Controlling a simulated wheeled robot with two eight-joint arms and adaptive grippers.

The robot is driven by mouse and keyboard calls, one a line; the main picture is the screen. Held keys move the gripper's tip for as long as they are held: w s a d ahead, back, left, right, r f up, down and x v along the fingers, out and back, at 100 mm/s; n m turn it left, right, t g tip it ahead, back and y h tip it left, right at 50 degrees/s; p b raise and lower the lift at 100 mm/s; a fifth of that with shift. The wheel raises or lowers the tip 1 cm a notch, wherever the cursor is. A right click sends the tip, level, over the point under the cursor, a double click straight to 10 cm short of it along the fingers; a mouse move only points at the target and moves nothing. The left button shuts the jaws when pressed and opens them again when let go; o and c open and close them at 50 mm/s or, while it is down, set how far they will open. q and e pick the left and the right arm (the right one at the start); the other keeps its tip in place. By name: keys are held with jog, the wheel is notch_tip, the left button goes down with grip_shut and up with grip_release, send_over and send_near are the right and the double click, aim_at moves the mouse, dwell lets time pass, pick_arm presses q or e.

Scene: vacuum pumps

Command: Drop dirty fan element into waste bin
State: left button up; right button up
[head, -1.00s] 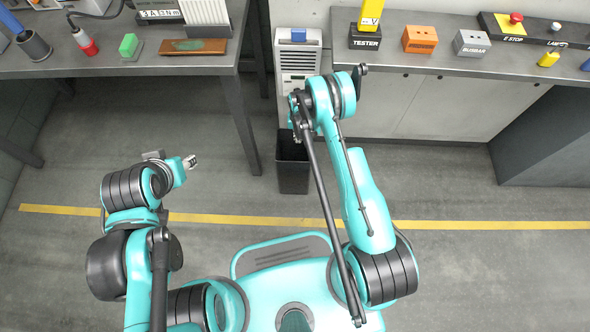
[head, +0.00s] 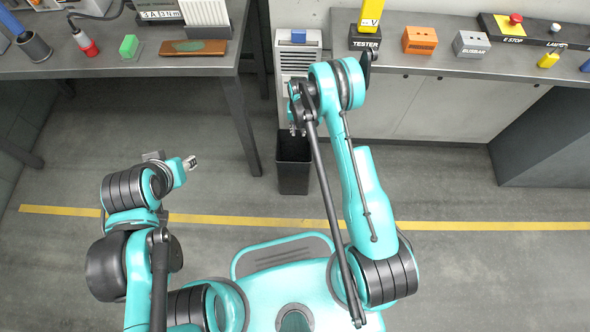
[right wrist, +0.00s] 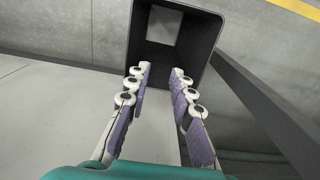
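The dark waste bin (head: 293,170) stands upright on the floor in front of the bench, near the middle of the head view. My right gripper (head: 296,132) points down over its mouth. In the right wrist view the bin (right wrist: 205,45) shows beyond the fingertips. The right gripper (right wrist: 160,72) has its fingers apart with nothing between them. A pale grey square (right wrist: 166,23) shows deep inside the bin; I cannot tell whether it is the dirty fan element or the bin floor. My left gripper (head: 190,162) is held over open floor at the left, too small to read.
A pale slotted cabinet (head: 298,62) with a blue block on top stands behind the bin. A bench (head: 440,75) with a tester and switches is at right, another (head: 90,65) at left, its leg close to the bin. Floor in front is clear.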

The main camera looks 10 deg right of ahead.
jog(key=shift+r, duration=2.8)
